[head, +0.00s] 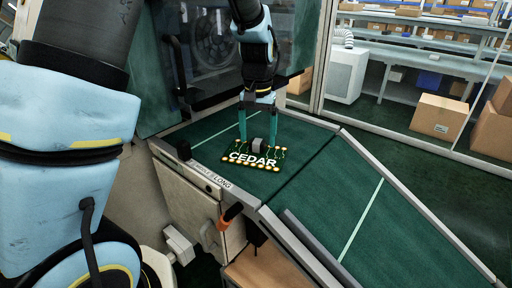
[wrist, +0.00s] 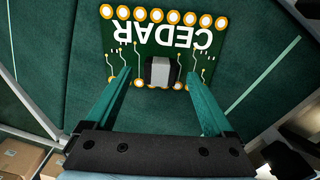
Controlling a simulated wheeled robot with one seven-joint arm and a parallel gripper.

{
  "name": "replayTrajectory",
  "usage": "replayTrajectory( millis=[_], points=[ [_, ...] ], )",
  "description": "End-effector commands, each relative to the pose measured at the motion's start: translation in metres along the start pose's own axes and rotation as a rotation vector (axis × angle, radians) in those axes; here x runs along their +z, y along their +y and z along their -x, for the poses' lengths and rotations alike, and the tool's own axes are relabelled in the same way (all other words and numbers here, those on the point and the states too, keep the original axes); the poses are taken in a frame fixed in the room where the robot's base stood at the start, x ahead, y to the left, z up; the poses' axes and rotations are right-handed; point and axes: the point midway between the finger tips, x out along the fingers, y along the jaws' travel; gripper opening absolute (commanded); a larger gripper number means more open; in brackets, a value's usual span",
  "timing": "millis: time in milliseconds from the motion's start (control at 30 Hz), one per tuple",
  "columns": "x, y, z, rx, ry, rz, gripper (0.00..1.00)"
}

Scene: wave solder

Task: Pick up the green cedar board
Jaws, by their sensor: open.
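The green cedar board (head: 240,164) lies flat on the green work surface in the head view. It has white CEDAR lettering, gold pads along its edges and a grey block (head: 259,146) standing on it. In the wrist view the board (wrist: 150,32) fills the top middle, with the lettering upside down and the grey block (wrist: 159,72) near its lower edge. My gripper (head: 258,142) points down over the board. Its two teal fingers stand apart on either side of the grey block, and in the wrist view the gripper (wrist: 160,75) holds nothing between them. I cannot tell exactly how high the fingertips are.
The green work surface (head: 330,185) has a metal rim and slopes away at the right, with free room there. A dark machine window (head: 208,45) stands behind the board. Cardboard boxes (head: 438,117) are far off at the right.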

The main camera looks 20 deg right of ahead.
Motion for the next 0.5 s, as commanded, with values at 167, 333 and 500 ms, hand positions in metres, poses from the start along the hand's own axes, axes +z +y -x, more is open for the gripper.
replayTrajectory(
  millis=[167,333,500],
  points=[
    [0.001,0.000,-0.015,-0.001,-0.001,0.000,0.88],
    [0.000,0.000,-0.016,0.000,0.001,0.000,0.88],
    [0.000,0.000,-0.016,0.000,0.001,0.000,0.74]
  ],
)
